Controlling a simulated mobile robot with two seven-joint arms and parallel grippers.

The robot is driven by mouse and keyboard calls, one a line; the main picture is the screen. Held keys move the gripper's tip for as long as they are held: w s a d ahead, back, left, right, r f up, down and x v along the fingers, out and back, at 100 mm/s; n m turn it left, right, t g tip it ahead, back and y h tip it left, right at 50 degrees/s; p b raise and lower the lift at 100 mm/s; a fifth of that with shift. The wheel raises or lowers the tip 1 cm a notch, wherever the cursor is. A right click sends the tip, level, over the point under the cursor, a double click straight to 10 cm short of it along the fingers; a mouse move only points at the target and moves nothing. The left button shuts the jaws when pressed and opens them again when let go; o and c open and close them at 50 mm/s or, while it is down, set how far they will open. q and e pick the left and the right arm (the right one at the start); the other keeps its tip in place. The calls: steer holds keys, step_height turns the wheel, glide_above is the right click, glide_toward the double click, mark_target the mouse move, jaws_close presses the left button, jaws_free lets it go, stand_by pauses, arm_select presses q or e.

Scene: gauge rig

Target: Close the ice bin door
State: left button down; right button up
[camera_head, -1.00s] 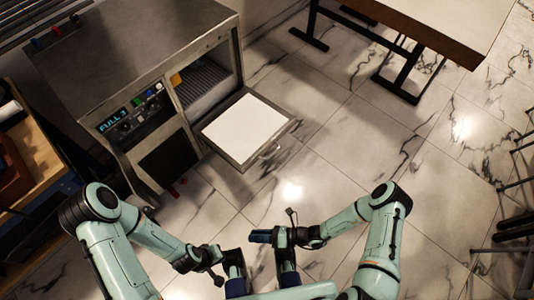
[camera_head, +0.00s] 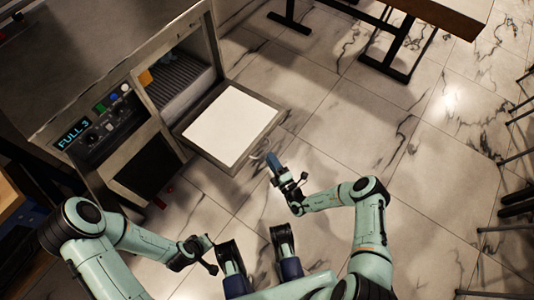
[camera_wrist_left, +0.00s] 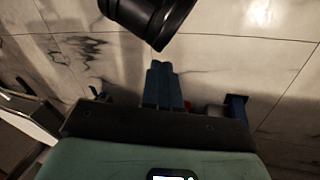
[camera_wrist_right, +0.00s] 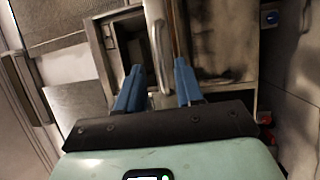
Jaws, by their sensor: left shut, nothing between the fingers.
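The ice bin door (camera_head: 230,128) is open, swung down and out from the machine, with its white inner panel facing up. Its handle (camera_head: 259,155) is on the outer edge, and also shows in the right wrist view (camera_wrist_right: 158,45). My right gripper (camera_head: 273,162) is at the handle; in the right wrist view its blue fingers (camera_wrist_right: 158,82) are spread, with the handle bar just beyond and between their tips. Contact cannot be told. My left gripper (camera_head: 205,243) is shut and empty, low and left of the door; its fingers (camera_wrist_left: 163,82) are together in the left wrist view.
The ice machine (camera_head: 120,60) has a control panel (camera_head: 98,118) reading "FULL 3" and an open bin cavity (camera_head: 180,80). A table (camera_head: 430,20) stands at the back right, stools at the right edge. Tiled floor between is free.

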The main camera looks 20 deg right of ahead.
steer(key=x, duration=0.3)
steer(key=shift+w+a, duration=0.1)
steer(key=shift+w, duration=0.15)
jaws_close()
stand_by(1.3)
